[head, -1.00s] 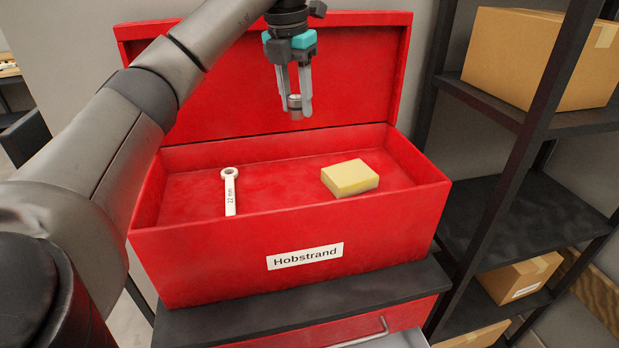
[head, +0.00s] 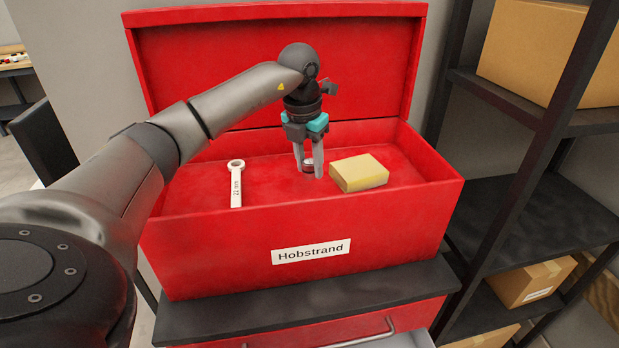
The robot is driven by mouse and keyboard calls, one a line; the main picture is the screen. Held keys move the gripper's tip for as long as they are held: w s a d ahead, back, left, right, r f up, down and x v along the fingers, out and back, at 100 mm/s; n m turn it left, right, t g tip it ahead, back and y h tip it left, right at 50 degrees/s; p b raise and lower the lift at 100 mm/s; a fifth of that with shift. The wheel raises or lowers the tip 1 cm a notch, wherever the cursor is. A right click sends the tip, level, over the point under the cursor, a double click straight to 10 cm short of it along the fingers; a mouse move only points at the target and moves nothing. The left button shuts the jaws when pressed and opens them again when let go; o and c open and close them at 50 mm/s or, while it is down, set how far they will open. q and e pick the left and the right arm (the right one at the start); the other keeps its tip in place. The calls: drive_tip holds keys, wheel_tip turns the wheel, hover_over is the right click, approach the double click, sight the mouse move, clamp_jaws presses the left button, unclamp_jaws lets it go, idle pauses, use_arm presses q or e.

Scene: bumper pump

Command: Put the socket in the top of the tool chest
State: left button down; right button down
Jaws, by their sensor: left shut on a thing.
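The red tool chest (head: 200,245) stands with its lid up and its top compartment open towards me. My left gripper (head: 309,172) is inside the compartment, pointing down, with its fingers shut on the small metal socket (head: 308,166). The socket is low between the fingertips, near the compartment floor. I cannot tell whether it touches the floor. It is just left of a yellow block. My right gripper is not in view.
A white 22 mm wrench (head: 236,185) lies in the compartment on the left. The yellow block (head: 358,171) lies close right of my gripper. A dark shelf rack (head: 530,215) with cardboard boxes (head: 540,50) stands at the right.

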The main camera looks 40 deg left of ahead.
sight(309, 179)
use_arm(q)
drive_tip(key=shift+f, duration=1.95)
drive_tip(key=shift+f, duration=0.15)
drive_tip(key=c, duration=0.5)
unclamp_jaws()
wheel_tip(309, 179, up, 12)
drive_tip(key=s, duration=0.1)
drive_tip(key=shift+s+d+b, duration=0.15)
drive_tip(key=shift+s+b, duration=0.15)
drive_tip(key=shift+s, duration=0.1)
